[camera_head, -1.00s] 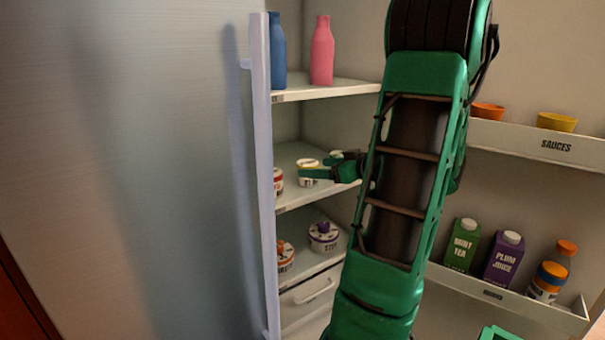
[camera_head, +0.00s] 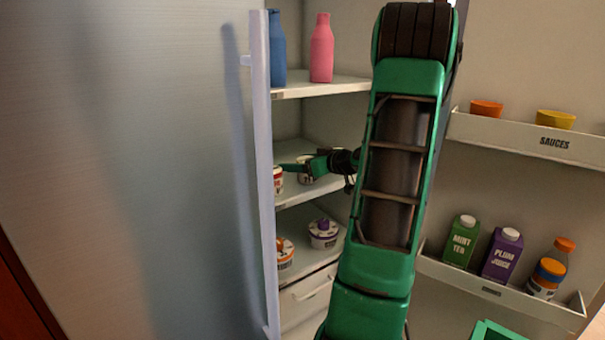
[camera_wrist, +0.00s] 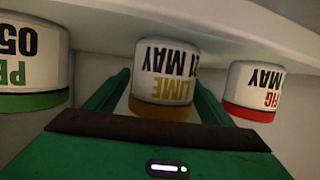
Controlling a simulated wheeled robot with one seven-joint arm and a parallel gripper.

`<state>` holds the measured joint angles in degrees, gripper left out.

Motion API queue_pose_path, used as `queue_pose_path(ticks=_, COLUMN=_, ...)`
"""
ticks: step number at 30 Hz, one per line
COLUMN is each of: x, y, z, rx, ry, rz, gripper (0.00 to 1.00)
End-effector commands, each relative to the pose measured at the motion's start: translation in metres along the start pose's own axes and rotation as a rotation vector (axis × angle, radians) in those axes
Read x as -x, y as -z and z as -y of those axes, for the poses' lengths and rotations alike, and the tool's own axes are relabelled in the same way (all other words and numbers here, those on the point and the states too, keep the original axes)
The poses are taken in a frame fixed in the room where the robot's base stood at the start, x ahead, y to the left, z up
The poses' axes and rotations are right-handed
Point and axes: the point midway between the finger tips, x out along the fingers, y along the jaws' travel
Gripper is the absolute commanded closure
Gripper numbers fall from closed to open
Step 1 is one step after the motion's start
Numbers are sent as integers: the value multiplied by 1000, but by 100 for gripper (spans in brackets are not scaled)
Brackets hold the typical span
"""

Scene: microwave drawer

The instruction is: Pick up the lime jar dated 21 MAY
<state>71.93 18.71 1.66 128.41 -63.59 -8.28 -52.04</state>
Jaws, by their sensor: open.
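The lime jar (camera_wrist: 164,72) is white with a yellow-gold band and lid, and reads LIME and 21 MAY upside down in the wrist view. It stands in the middle of that view. My gripper (camera_wrist: 160,82) is open, with one green finger on each side of the jar; I cannot tell whether either touches it. In the head view my gripper (camera_head: 300,164) reaches over the middle fridge shelf (camera_head: 300,193), and a white jar there (camera_head: 304,174) is partly hidden by it.
A green-banded jar (camera_wrist: 30,62) stands to the left and a red-banded FIG jar (camera_wrist: 254,90) close on the right. Bottles (camera_head: 321,50) stand on the shelf above, and more jars (camera_head: 323,234) below. The fridge door edge (camera_head: 262,170) borders the shelves on the left.

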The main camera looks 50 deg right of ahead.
Motion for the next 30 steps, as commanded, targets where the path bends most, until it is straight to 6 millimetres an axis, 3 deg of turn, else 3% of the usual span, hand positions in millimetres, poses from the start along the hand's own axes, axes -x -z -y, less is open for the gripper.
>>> queue_pose_path(ticks=6, x=-1, y=0, z=0, rx=0, ry=0, rz=0, gripper=24)
queue_pose_path(ticks=8, x=-1, y=0, z=0, rx=0, ry=0, rz=0, gripper=36)
queue_pose_path(ticks=12, x=-1, y=0, z=0, rx=0, ry=0, rz=0, gripper=70)
queue_pose_path(ticks=13, x=-1, y=0, z=0, rx=0, ry=0, rz=0, gripper=74)
queue_pose_path(ticks=23, x=-1, y=2, z=1, rx=2, ry=1, rz=-1, gripper=74)
queue_pose_path(ticks=30, x=5, y=23, z=2, rx=6, ry=1, rz=-2, gripper=74)
